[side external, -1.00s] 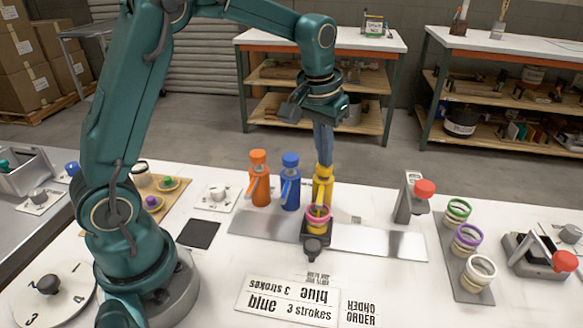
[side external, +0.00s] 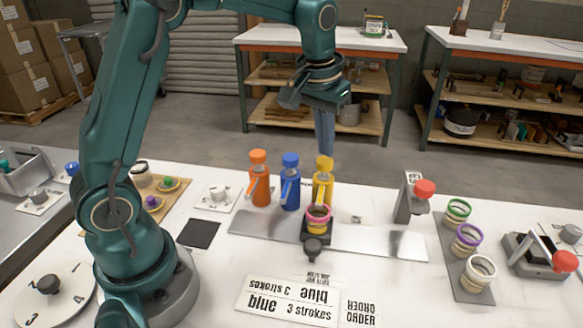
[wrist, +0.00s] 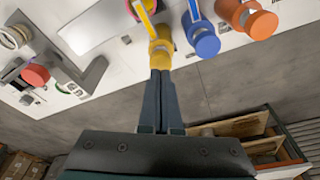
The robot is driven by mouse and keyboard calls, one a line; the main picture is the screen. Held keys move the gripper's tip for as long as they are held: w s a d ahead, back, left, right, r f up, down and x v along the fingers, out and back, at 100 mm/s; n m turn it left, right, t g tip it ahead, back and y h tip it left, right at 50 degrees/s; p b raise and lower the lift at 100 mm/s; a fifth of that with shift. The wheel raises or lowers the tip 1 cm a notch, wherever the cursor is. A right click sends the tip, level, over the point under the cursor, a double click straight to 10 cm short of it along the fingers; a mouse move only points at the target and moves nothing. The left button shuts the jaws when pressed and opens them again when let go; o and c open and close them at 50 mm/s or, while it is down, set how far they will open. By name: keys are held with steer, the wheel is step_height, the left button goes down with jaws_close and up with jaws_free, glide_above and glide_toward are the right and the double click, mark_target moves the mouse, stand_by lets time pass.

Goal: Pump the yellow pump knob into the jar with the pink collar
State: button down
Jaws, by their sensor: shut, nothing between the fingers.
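The yellow pump knob (side external: 324,163) tops the yellow dispenser, right of the blue and orange ones, and appears raised. It also shows in the wrist view (wrist: 161,47). The jar with the pink collar (side external: 318,212) stands upright on a dark carrier (side external: 318,236), in front of and below the yellow dispenser; part of the collar shows at the top of the wrist view (wrist: 146,5). My gripper (side external: 324,153) points down with its shut, empty fingertips right over the yellow knob; they also show in the wrist view (wrist: 160,74). I cannot tell whether they touch the knob.
The blue pump (side external: 290,180) and orange pump (side external: 259,178) stand close by on the left. A metal rail (side external: 380,241) runs along the table. A red-knobbed device (side external: 412,200) and a rack with several collared jars (side external: 455,262) stand right. Order cards (side external: 290,300) lie in front.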

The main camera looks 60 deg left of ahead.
steer(key=shift+f, duration=0.1)
steer(key=shift+f, duration=1.25)
steer(key=shift+r, duration=1.35)
steer(key=shift+r, duration=2)
